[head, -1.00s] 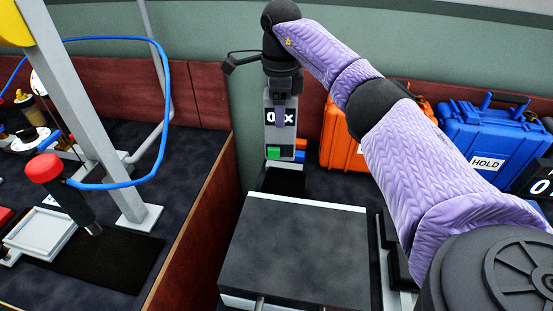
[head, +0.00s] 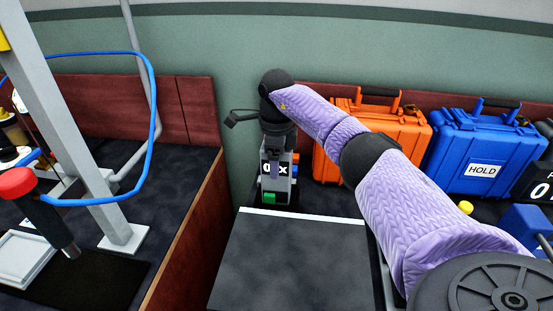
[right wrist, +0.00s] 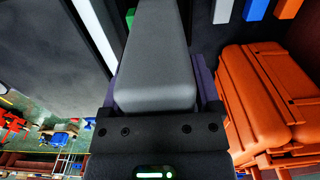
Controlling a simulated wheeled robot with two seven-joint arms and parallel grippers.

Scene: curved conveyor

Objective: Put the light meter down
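The light meter (head: 284,190) is an upright grey box with a dark display and a green patch low on its front. It stands just beyond the dark slab's white far edge in the head view. My right gripper (head: 275,150) is over its top, pointing down, with a purple finger across the display. In the right wrist view the grey body (right wrist: 155,55) fills the space between the purple fingers, so the gripper (right wrist: 155,85) is shut on it. The meter's underside is hidden; I cannot tell whether it touches the surface. My left gripper is not in view.
A dark slab (head: 290,262) lies in front of the meter. Small coloured blocks are close behind it. An orange case (head: 385,135) and a blue case (head: 480,150) marked HOLD stand to the right. A brown partition (head: 190,235) stands left.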

